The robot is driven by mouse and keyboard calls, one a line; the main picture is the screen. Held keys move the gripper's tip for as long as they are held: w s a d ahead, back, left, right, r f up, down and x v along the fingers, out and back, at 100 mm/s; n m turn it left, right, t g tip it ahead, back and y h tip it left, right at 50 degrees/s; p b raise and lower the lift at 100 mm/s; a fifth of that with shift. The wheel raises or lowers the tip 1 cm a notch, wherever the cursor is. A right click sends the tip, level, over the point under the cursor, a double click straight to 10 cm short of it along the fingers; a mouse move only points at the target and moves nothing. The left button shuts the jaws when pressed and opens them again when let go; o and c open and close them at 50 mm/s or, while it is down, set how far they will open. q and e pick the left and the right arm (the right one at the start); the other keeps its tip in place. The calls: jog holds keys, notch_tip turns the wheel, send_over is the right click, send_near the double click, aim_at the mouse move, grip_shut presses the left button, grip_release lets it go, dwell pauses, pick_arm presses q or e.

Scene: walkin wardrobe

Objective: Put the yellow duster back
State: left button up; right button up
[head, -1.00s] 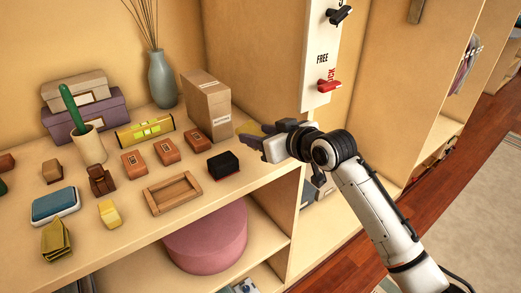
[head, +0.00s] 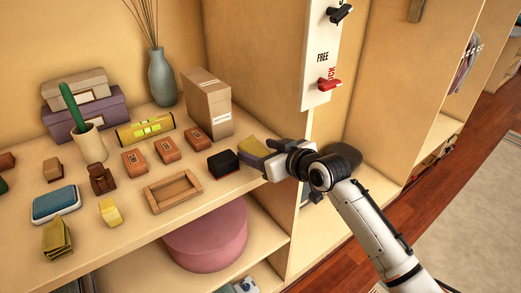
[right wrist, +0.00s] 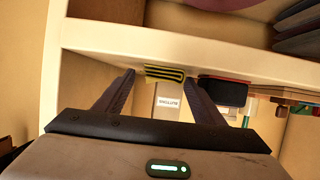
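The yellow duster (head: 252,146), a folded cloth, lies on the shelf near its right end, partly hidden by my right gripper in the head view. In the right wrist view its striped folded edge (right wrist: 165,74) shows between the fingertips. My left gripper is not in view.
A black block (head: 223,163) sits just left of the duster, and a cardboard box (head: 207,104) stands behind. A wooden tray (head: 153,206), a folded olive-yellow item (head: 57,238) and several small blocks occupy the shelf. An upright panel (head: 321,62) with levers rises at the right.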

jog(key=shift+r, duration=0.25)
jog(key=v, duration=1.2)
jog(key=s+d+f+m+h, duration=0.15)
jog(key=s+f, duration=0.35)
jog(key=f, duration=0.5)
jog(key=s+d+f+m+h, duration=0.1)
jog(key=s+d+f+m, duration=0.15)
jog(key=s+f, duration=0.45)
jog(key=s+d+f+h, duration=0.1)
jog(key=s+d+f, duration=0.1)
jog(key=s+f, duration=0.3)
jog(key=s+d+f+g+h, duration=0.1)
jog(key=s+d+f, duration=0.1)
jog(key=s+f, duration=0.3)
jog(key=s+d+f+m+g+h, duration=0.1)
jog(key=s+d+f, duration=0.1)
jog(key=s+f, duration=0.4)
jog(key=shift+s+d, duration=0.4)
jog(key=shift+s, duration=0.15)
